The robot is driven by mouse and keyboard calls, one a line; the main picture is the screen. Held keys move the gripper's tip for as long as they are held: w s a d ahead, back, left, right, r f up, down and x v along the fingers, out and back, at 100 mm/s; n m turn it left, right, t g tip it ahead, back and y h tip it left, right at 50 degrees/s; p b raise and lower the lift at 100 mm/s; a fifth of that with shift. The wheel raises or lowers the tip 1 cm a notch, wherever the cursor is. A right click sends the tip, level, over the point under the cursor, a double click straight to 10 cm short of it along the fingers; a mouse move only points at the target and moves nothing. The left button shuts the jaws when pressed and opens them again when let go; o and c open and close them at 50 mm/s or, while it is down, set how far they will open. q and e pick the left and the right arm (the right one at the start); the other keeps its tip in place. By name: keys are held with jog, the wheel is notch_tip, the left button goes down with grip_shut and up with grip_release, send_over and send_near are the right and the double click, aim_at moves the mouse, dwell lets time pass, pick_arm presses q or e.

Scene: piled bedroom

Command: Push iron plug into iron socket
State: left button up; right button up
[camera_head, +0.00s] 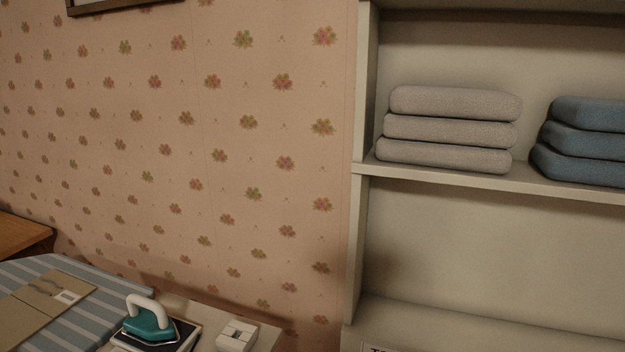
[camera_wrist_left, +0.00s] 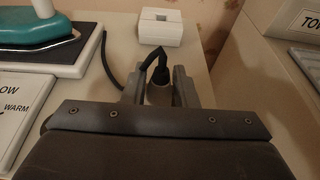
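The iron socket is a white block (camera_head: 237,335) on the pale surface at the bottom of the head view. In the left wrist view, the socket (camera_wrist_left: 160,27) stands at the top middle, ahead of my left gripper. The plug's prongs are hidden. My right gripper is in neither view.
A teal iron (camera_head: 148,322) with a white handle rests on a dark pad left of the socket. A striped blue cloth (camera_head: 75,290) lies farther left. A card reading "LOW WARM" (camera_wrist_left: 18,105) lies at left. Shelves with folded grey towels (camera_head: 447,130) stand at right.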

pick_arm(q)
grip_shut()
jog(key=shift+r+p, duration=0.6)
jog(key=shift+p, duration=0.3)
dwell(0.4)
jog(key=shift+r, duration=0.15)
jog(key=shift+r+p, duration=4.4)
jog(key=shift+p, duration=0.8)
